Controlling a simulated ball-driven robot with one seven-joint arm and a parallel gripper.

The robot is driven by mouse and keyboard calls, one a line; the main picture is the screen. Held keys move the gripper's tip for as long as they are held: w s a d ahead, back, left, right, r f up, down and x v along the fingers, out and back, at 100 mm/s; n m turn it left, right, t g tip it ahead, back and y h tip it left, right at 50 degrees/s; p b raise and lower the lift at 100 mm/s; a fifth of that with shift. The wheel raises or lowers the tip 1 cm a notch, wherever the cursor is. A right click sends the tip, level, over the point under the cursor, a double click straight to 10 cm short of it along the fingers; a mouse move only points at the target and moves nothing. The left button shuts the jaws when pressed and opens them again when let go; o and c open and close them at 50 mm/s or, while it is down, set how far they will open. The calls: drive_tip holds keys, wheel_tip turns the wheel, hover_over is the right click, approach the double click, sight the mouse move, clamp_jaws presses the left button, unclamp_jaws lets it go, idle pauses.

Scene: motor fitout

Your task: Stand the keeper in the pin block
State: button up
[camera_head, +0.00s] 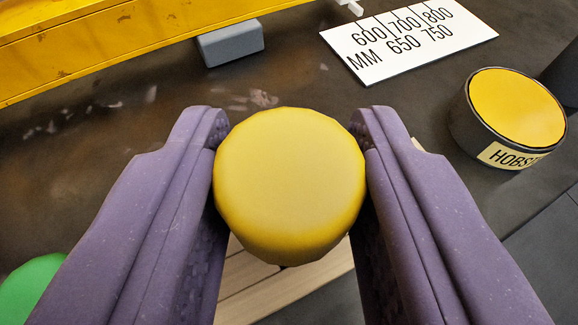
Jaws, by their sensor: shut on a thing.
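My gripper (290,135) has two purple fingers and is shut on a yellow round-topped piece (289,185), which looks like the keeper. The fingers press on its left and right sides. I see it from above, so its lower part is hidden. Pale wooden slats or a block (268,288) show below and behind it, partly covered by the piece and the fingers. I cannot tell whether this wood is the pin block, nor how far above it the piece is.
A yellow beam (110,42) runs across the upper left, with a grey block (230,44) against it. A white millimetre scale card (408,42) lies at top right. A dark labelled tub with a yellow top (515,108) stands at right. A green round thing (32,290) is at lower left.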

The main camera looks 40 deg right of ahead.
drive_tip(key=shift+f+b, duration=0.65)
drive_tip(key=shift+f, duration=0.75)
drive_tip(key=o, duration=1.1)
drive_tip(key=p+v, duration=0.2)
drive_tip(key=v, duration=0.5)
drive_tip(key=shift+s+a+r+p, duration=0.15)
drive_tip(key=shift+s+a+p, duration=0.15)
drive_tip(key=shift+p, duration=0.1)
